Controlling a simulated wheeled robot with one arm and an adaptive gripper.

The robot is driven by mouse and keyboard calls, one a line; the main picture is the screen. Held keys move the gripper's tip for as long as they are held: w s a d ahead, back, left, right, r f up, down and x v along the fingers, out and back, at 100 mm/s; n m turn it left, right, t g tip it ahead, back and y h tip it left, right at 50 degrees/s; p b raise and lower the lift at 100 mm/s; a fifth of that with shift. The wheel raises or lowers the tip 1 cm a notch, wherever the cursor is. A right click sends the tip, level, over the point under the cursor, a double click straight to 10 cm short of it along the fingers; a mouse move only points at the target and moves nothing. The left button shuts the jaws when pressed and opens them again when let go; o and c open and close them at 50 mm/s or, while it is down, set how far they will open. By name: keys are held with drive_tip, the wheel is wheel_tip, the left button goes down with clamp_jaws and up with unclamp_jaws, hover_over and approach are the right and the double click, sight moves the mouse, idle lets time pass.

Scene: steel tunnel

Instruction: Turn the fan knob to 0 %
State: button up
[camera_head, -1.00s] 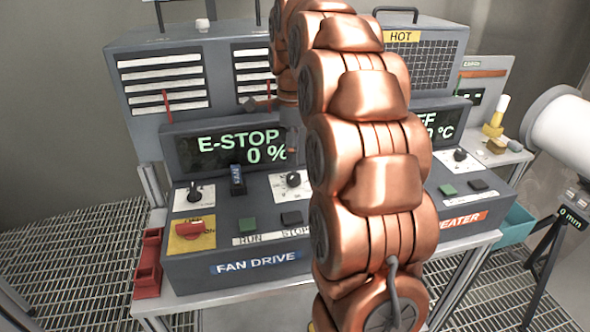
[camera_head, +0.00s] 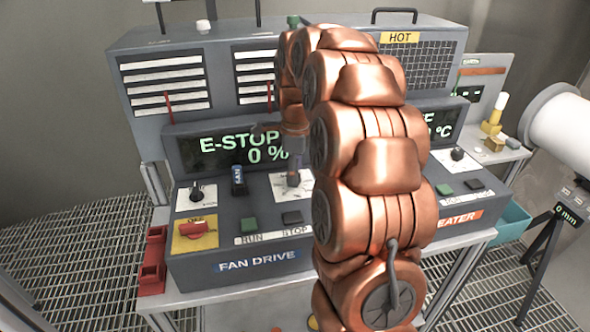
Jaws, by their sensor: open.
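The fan drive box (camera_head: 210,262) stands on the bench, and its display (camera_head: 245,147) reads "E-STOP" and "0 %". The fan knob's white dial plate (camera_head: 278,186) is right of centre on the sloped panel. My gripper (camera_head: 293,176) is open and points down over this dial. It hides most of the knob, so I cannot tell whether the fingers touch it or which way the pointer faces. Another black knob (camera_head: 197,192) sits on a white plate at the left. A red switch (camera_head: 194,229) on a yellow plate is below it.
A green button (camera_head: 248,224) and a black button (camera_head: 292,218) lie just below the dial. A blue-tagged part (camera_head: 238,181) stands up left of it. My copper arm hides the panel to the right. The heater box (camera_head: 462,218) is beyond it.

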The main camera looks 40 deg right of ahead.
drive_tip(key=shift+f, duration=0.35)
drive_tip(key=c, duration=1.1)
